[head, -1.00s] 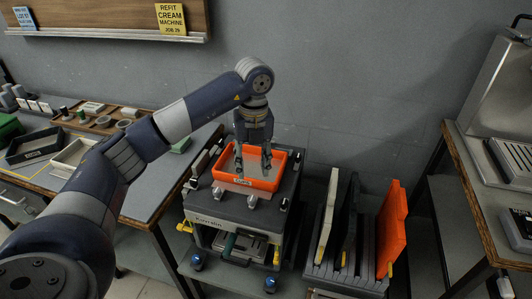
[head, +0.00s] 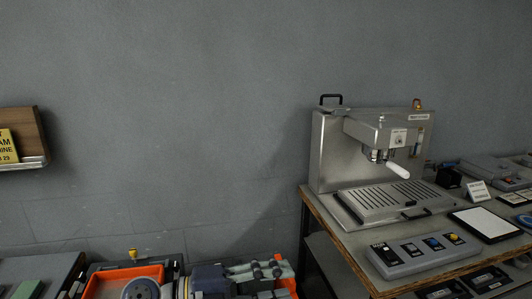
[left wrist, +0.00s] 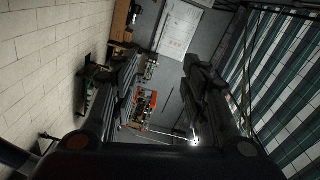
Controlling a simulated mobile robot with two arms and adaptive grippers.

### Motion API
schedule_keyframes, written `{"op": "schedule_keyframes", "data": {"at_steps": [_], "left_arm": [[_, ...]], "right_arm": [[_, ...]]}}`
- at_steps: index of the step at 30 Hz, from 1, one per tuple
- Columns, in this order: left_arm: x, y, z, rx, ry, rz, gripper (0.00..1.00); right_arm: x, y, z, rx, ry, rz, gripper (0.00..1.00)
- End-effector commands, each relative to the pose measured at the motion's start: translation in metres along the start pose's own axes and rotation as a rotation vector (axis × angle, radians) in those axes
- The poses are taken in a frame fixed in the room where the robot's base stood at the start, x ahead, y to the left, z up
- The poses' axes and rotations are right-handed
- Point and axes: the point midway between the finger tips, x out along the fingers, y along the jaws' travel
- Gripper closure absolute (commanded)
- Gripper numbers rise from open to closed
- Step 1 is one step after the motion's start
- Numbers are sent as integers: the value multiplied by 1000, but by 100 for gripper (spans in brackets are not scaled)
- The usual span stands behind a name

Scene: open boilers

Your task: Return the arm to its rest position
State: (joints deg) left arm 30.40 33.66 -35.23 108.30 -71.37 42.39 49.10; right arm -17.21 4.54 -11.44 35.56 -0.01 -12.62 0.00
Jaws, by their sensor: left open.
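My left gripper shows in the left wrist view (left wrist: 160,68), its two dark fingers spread apart with nothing between them. Through the gap I see the room from a distance, with a small orange patch in the middle. I cannot make out the gripper's fingers there. My right gripper is in neither view.
A steel coffee machine (head: 345,150) stands on a bench at right. A grey control box (head: 415,258) with several knobs is in front of it. A wooden board (head: 22,138) hangs on the wall at left. The wall area between is clear.

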Motion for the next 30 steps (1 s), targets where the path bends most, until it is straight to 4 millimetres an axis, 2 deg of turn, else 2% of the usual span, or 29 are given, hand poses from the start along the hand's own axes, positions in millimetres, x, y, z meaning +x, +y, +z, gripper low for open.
{"op": "schedule_keyframes", "data": {"at_steps": [3, 7, 11, 14, 17, 20, 23, 26, 27, 30], "left_arm": [[-2, -35, -3, -82, -62, -260, 59], [-24, -62, 12, -195, -187, -505, 59], [-60, -67, 38, -337, -361, -705, 59], [-92, -54, 60, -464, -519, -818, 59], [-125, -25, 79, -605, -694, -891, 59], [-157, 18, 91, -757, -878, -922, 59], [-186, 71, 92, -919, -1065, -909, 59], [-210, 129, 80, -1087, -1244, -851, 59], [-217, 153, 71, -1156, -1311, -814, 59], [-232, 208, 41, -1320, -1460, -700, 59]], "right_arm": [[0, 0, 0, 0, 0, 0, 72], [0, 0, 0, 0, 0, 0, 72], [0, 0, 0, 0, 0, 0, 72], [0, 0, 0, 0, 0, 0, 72], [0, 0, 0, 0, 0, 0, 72], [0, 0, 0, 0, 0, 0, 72], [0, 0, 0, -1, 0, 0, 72], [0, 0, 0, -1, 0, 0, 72], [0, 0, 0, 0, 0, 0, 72], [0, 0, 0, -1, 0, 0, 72]]}}
